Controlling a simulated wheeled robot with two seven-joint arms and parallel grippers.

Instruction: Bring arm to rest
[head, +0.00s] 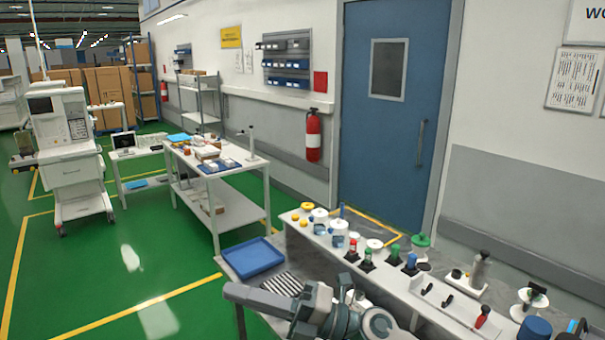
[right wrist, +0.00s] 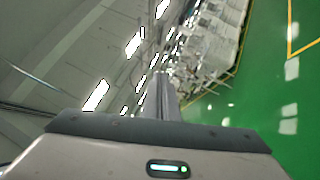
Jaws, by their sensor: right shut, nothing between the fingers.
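My right arm reaches in at the bottom of the head view. Its gripper (head: 234,291) points left, over the near edge of the grey bench by the blue tray. In the right wrist view the two fingers (right wrist: 163,98) lie together with nothing between them, and the hall's ceiling and green floor show beyond. The right gripper is shut and empty. My left arm and gripper are not in view.
The blue tray (head: 252,258) and a striped patch (head: 282,284) lie close to my right arm. A white rack (head: 402,288) with several coloured fittings stands to the right. A white table (head: 226,212) and an anaesthesia machine (head: 70,155) stand farther off. Green floor is clear at left.

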